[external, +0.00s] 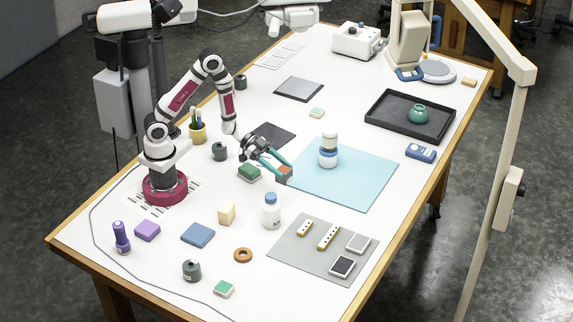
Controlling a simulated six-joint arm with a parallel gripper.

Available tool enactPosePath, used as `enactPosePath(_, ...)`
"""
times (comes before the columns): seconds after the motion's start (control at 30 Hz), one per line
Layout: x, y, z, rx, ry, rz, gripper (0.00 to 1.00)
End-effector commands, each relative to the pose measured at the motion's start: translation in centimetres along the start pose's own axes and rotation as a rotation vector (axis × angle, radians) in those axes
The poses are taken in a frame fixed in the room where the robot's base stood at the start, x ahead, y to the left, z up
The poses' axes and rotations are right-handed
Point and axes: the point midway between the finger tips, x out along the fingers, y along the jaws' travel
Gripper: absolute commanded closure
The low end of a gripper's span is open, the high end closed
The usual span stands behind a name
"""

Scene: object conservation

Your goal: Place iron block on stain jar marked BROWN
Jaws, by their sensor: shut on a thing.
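My gripper (279,166), with teal fingers, is shut on a small rust-brown block (285,174) at the left edge of the light blue mat (355,188). It may be the iron block; the fingers cover part of it, and I cannot tell if it touches the surface. A white jar with a blue band (328,158) and a pale top stands upright on the mat, right of my gripper. A white bottle with a blue cap (271,212) stands in front of my gripper. Labels are too small to read, so I cannot tell which is marked BROWN.
A green block (249,173) lies close left of my gripper, with a dark grey pot (219,152) beyond it. A black tray (382,127) holds a green bowl (418,114). A grey mat (300,255) with small blocks lies in front. The blue mat's right part is clear.

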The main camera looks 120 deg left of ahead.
Motion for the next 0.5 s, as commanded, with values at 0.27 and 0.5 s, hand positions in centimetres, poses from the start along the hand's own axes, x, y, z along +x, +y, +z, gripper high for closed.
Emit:
enactPosePath(0.27, 0.7, -2.5, -3.8, 0.017, 0.008, 0.014, 1.0)
enactPosePath(0.5, 0.6, -9.7, -12.3, 0.023, 0.008, 0.006, 1.0)
